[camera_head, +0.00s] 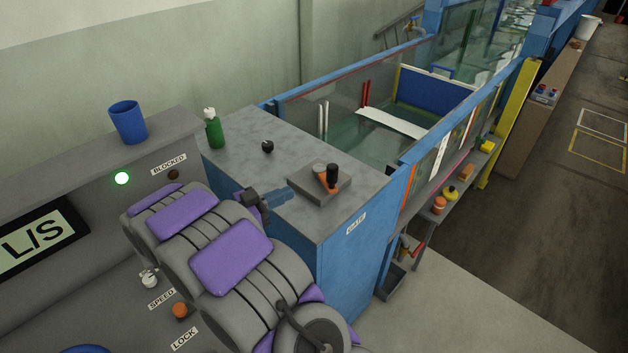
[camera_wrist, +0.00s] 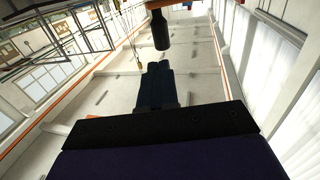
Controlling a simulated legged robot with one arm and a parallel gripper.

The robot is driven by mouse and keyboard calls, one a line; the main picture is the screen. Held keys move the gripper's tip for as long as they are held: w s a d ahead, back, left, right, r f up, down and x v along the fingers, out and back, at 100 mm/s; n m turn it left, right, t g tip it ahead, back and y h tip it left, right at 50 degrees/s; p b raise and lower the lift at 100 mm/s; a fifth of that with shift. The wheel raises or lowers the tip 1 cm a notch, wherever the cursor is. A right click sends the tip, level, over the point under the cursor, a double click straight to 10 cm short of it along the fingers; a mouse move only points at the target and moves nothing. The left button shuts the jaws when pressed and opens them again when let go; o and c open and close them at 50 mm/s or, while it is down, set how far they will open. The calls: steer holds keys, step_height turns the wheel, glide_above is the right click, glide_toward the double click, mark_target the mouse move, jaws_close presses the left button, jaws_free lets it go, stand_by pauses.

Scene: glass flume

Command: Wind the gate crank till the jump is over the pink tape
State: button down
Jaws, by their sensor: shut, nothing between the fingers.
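The gate crank is an orange arm (camera_head: 322,178) with a black upright handle (camera_head: 332,174), on a grey plate on the cabinet top, above the GATE label (camera_head: 356,223). My gripper (camera_head: 287,194) is shut and empty, to the left of the crank and apart from it. In the wrist view my closed fingers (camera_wrist: 159,82) point toward the dark handle (camera_wrist: 160,32), with a gap between. The glass flume (camera_head: 345,85) holds greenish water behind the cabinet. I cannot make out the jump clearly, nor pick out the pink tape for certain on the near glass side.
A green bottle (camera_head: 213,130) and a small black knob (camera_head: 267,147) are on the cabinet top. A blue cup (camera_head: 128,122) stands on the console by a lit green lamp (camera_head: 122,178). A shelf with bottles (camera_head: 450,193) runs along the flume. Open floor (camera_head: 530,230) lies at right.

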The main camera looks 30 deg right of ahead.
steer(key=w+d+b, duration=0.1)
steer(key=d+b, duration=0.1)
steer(key=d, duration=0.8)
steer(key=shift+w+d, duration=0.2)
